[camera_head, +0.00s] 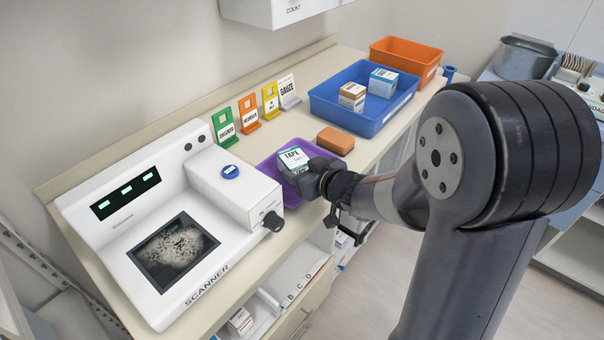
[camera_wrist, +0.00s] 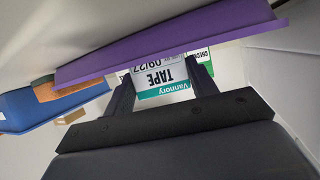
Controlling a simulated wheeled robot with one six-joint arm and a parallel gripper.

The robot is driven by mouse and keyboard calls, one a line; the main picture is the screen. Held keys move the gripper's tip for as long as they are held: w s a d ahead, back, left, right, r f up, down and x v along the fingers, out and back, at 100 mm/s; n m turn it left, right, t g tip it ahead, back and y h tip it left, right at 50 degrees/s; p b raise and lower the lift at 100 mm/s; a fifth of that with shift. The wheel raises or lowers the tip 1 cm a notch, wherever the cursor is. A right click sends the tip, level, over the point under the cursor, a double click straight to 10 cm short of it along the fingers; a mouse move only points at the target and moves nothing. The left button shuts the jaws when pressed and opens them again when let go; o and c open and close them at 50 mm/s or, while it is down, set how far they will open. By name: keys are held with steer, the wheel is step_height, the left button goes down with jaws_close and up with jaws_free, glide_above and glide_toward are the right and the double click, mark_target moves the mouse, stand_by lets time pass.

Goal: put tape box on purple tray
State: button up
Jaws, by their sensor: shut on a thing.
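The tape box (camera_head: 292,157) is white and teal with "TAPE" on its label. It also shows in the wrist view (camera_wrist: 164,78), upside down between the two dark fingers. My gripper (camera_head: 318,176) is shut on it. The purple tray (camera_head: 266,170) lies on the counter just right of the scanner, and the box is over or inside it. In the wrist view the tray's wall (camera_wrist: 170,42) hides part of the box. I cannot tell whether the box touches the tray floor.
The white scanner (camera_head: 165,230) stands left of the tray. An orange-brown block (camera_head: 335,140) lies behind it. A blue bin (camera_head: 362,120) with small boxes and an orange bin (camera_head: 405,58) stand farther back. Several coloured signs (camera_head: 249,112) line the wall side.

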steer(key=o, duration=1.1)
steer(key=shift+f, duration=0.2)
steer(key=shift+c, duration=0.2)
steer(key=shift+r, duration=0.25)
steer(key=p+v, duration=0.3)
steer(key=v, duration=0.9)
steer(key=shift+s, duration=0.1)
